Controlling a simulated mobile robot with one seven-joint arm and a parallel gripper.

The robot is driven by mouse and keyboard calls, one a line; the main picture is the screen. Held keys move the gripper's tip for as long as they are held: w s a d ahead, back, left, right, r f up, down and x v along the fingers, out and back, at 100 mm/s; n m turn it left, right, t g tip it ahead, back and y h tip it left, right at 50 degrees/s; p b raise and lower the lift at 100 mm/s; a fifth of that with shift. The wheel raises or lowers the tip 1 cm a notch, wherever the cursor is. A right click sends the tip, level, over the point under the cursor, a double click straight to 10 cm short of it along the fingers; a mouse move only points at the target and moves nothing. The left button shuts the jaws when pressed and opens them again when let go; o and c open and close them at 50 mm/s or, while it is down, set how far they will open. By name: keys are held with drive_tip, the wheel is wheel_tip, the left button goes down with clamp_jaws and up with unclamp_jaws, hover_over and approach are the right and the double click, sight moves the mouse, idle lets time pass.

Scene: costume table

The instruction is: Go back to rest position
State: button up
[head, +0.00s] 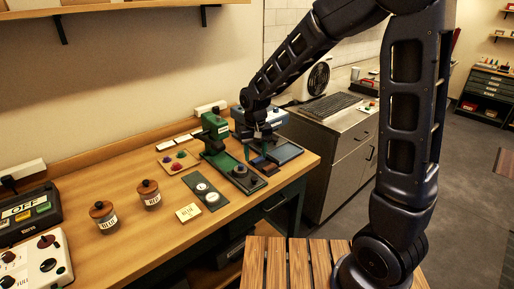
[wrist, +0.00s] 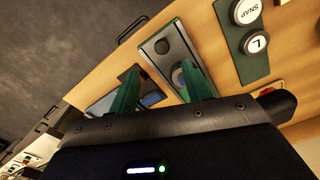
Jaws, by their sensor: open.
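My arm reaches across the right of the head view. My gripper (head: 263,140) hangs at the table's right end, near a green press (head: 216,132) and a blue machine (head: 262,118). In the wrist view my gripper (wrist: 163,88) shows two green fingers spread apart with nothing between them. Beyond the fingertips are a grey metal plate with a round black pad (wrist: 163,46) and a darker blue-black tray. I cannot tell the height of the fingers above them.
The wooden table (head: 150,230) bears two lidded jars (head: 148,194), a dark strip with two white round buttons (head: 204,190), a note card (head: 188,212) and control boxes (head: 30,214). A metal cabinet (head: 340,150) stands right of the table. A slatted wooden surface (head: 290,262) lies in front.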

drive_tip(key=s+d+r+m+t, duration=0.1)
drive_tip(key=d+r, duration=0.5)
drive_tip(key=d, duration=0.4)
drive_tip(key=d+r+m+t, duration=0.1)
drive_tip(key=d+r, duration=0.5)
drive_tip(key=d, duration=0.4)
drive_tip(key=s+d+r+m+t, duration=0.1)
drive_tip(key=s+d+r, duration=0.1)
drive_tip(key=s+d, duration=0.3)
drive_tip(key=s+d+r+m+t, duration=0.1)
drive_tip(key=s+d+r, duration=0.1)
drive_tip(key=s+d, duration=0.4)
drive_tip(key=d, duration=0.3)
drive_tip(key=shift+s+d+r+t, duration=0.15)
drive_tip(key=shift+s+r+t, duration=0.15)
drive_tip(key=shift+r, duration=0.1)
